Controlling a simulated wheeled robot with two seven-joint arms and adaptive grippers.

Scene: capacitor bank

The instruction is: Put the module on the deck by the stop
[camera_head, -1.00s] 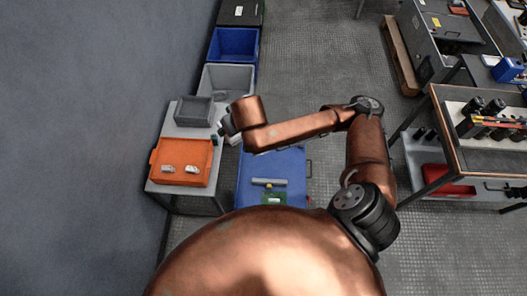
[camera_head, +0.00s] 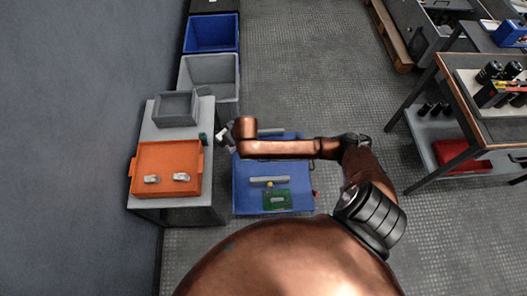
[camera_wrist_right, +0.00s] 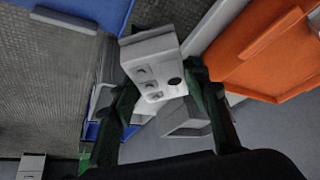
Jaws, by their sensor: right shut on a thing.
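The module (camera_wrist_right: 155,62) is a pale grey box with small dark openings on its face. In the right wrist view it is between the dark green fingers of my right gripper (camera_wrist_right: 165,100), which is shut on it, and it looks tilted. In the head view my right gripper (camera_head: 223,138) is over the gap between the grey table and the blue deck (camera_head: 243,203). The deck carries a grey bar (camera_head: 268,180), perhaps the stop, with a small yellow piece (camera_head: 270,185) and a green board (camera_head: 277,200) beside it. My left gripper is out of view.
An orange tray (camera_head: 190,188) with two small pale parts stands on the grey table (camera_head: 207,200), left of the deck. A grey bin (camera_head: 176,108) is behind it. Larger grey and blue crates (camera_head: 212,33) line the wall. A workbench (camera_head: 445,90) is at right.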

